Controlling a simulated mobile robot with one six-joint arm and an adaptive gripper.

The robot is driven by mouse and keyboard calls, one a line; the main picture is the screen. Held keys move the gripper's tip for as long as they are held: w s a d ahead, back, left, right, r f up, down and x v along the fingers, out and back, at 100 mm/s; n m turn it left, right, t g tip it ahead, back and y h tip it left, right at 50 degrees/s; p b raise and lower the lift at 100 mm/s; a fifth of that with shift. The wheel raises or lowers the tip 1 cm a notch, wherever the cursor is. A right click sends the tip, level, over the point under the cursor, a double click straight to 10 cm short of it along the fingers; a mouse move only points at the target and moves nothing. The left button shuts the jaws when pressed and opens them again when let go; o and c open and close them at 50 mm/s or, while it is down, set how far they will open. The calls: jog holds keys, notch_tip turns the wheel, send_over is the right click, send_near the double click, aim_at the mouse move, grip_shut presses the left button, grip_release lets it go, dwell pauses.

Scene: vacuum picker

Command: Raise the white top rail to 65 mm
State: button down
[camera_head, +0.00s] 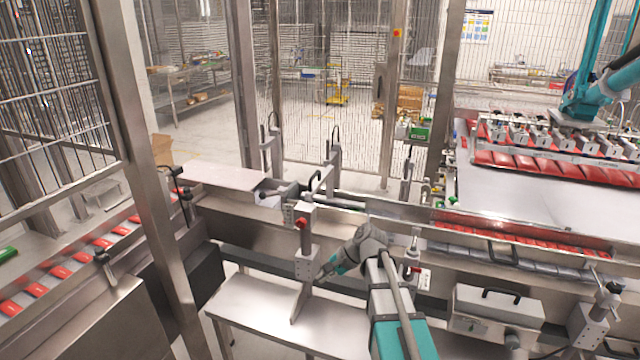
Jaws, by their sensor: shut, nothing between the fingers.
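My gripper (323,275) is small in the picture, at the centre, at the end of my grey and teal arm. It points left and down, close to the right side of a steel post (306,262) with a red knob (302,223) near its top. It is shut and holds nothing. I cannot tell whether it touches the post. A pale rail (350,204) runs along the conveyor behind the post; I cannot tell for sure that it is the white top rail. No height reading is legible.
A steel bench (255,308) stands below the post. A grey box with a black handle (496,308) and another upright post (590,318) are at the right. A fence post (150,180) rises at the left. Red packs (520,238) lie along the conveyor at the right.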

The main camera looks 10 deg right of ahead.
jog(key=w+d+r+m+t+y, duration=0.3)
jog(key=w+d+r+m+y, duration=0.1)
jog(key=w+d+r+m, duration=0.2)
jog(key=w+d+r+m+t+y+p, duration=0.1)
jog(key=w+d+r+m+t+y, duration=0.3)
jog(key=w+r+m, duration=0.4)
jog(key=w+d+r, duration=0.1)
jog(key=w+r, duration=0.1)
jog(key=w, duration=0.2)
jog(key=shift+w+d+r+m, duration=0.2)
jog(key=shift+w+d+m, duration=0.1)
jog(key=shift+w+d, duration=0.1)
jog(key=shift+a, duration=0.2)
jog(key=x, duration=0.9)
jog(key=shift+w+a+r+p, duration=0.15)
jog(key=shift+w+a+p, duration=0.05)
jog(key=shift+a+p, duration=0.1)
jog(key=shift+r, duration=0.1)
notch_tip(320, 180, up, 5)
jog(key=p, duration=0.5)
jog(key=shift+r, duration=0.1)
jog(key=shift+d, duration=0.15)
jog(key=v, duration=0.9)
jog(key=shift+s+d+f, duration=0.25)
jog(key=shift+d+f, duration=0.05)
